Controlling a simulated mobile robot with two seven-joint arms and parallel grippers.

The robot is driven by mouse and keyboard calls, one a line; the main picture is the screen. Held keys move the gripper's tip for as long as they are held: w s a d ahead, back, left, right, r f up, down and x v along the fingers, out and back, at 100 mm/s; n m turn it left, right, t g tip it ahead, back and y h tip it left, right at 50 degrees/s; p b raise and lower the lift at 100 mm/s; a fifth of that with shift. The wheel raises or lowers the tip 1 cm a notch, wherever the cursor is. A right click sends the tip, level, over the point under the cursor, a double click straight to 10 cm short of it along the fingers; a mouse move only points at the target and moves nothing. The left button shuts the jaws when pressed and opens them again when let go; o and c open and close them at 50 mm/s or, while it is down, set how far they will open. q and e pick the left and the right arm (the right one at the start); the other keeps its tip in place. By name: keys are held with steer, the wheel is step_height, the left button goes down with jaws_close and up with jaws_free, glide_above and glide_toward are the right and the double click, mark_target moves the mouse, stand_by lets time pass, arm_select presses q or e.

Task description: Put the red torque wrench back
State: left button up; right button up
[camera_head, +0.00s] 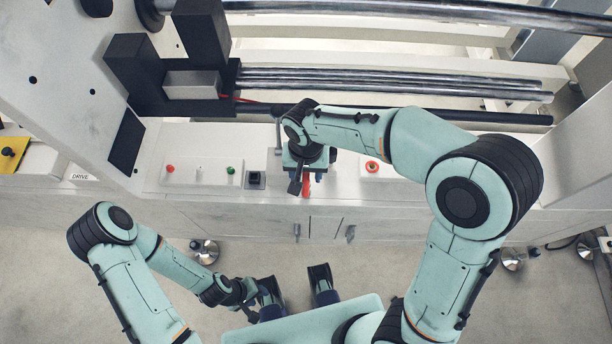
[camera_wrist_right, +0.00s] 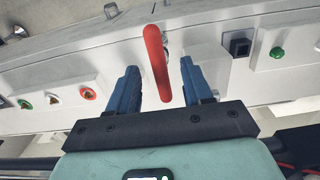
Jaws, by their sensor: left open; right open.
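The red torque wrench shows as a red handle (camera_wrist_right: 157,64) in the right wrist view, standing out from the front edge of the machine ledge. A small red part of it (camera_head: 306,186) shows below my right gripper in the head view. My right gripper (camera_wrist_right: 160,82) is open, with its blue fingers on either side of the handle and gaps between. The wrench's head is mostly hidden, and I cannot tell what holds it. My left gripper (camera_head: 252,298) is open and empty, low in the head view over the floor, away from the wrench.
A panel with red and green buttons (camera_head: 200,172) lies left of my right gripper. Metal rollers (camera_head: 400,84) run behind. Cabinet doors (camera_head: 325,227) are below the ledge.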

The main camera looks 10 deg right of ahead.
step_height(320, 180, up, 8)
steer(key=p, duration=0.1)
steer(key=shift+r, duration=0.15)
stand_by(0.5)
